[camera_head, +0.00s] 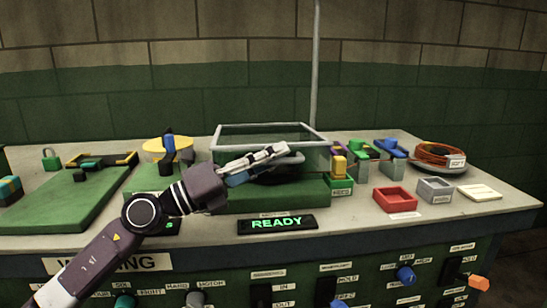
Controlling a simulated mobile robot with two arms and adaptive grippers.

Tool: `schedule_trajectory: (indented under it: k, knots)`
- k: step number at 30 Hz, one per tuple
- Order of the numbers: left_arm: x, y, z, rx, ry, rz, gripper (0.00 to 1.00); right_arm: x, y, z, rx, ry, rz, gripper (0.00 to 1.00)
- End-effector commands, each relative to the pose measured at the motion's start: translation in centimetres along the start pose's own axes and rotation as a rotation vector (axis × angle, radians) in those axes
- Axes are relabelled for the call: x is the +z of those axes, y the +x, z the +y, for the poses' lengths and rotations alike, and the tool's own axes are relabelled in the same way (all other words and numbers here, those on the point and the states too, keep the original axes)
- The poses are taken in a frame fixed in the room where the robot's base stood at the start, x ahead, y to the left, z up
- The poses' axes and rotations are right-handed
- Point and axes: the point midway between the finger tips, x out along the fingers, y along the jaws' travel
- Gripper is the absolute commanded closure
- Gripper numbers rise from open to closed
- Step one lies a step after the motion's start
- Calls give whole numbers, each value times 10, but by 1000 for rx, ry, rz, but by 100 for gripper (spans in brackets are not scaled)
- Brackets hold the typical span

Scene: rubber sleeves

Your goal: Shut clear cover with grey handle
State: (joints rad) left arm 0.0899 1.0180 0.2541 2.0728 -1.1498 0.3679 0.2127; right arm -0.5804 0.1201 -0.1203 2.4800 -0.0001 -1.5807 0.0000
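A clear cover (222,139) with a pale frame stands at the middle of the bench, over a green base block (275,199). Its grey handle cannot be made out for certain; my gripper hides part of the cover's front. My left gripper (286,153) reaches in from the left, in front of the cover and above the base. Its fingers point right, toward the cover's front right corner. Whether they touch the cover or are closed on anything cannot be told. A dark rounded shape lies just below the fingers. My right gripper is out of view.
A lit READY display (277,224) sits in front of the base. To the right are colored blocks, a red tray (394,199), a grey tray (435,189) and a cable coil (439,155). A yellow disc (152,148) and green board (75,200) are left. Knobs line the front panel.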

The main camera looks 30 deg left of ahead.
Motion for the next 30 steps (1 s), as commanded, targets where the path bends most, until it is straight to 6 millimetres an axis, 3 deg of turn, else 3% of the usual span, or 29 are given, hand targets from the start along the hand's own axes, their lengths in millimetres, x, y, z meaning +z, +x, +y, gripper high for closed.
schedule_trajectory:
  k: [8, 14, 30]
  knots:
    - [1, -1, 0, 0, 1, -2, 83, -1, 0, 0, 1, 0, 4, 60]
    - [1, -13, 1, 1, -2, -3, 83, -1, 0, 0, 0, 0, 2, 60]
    - [1, -94, 1, 1, -1, -6, 83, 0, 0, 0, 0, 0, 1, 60]
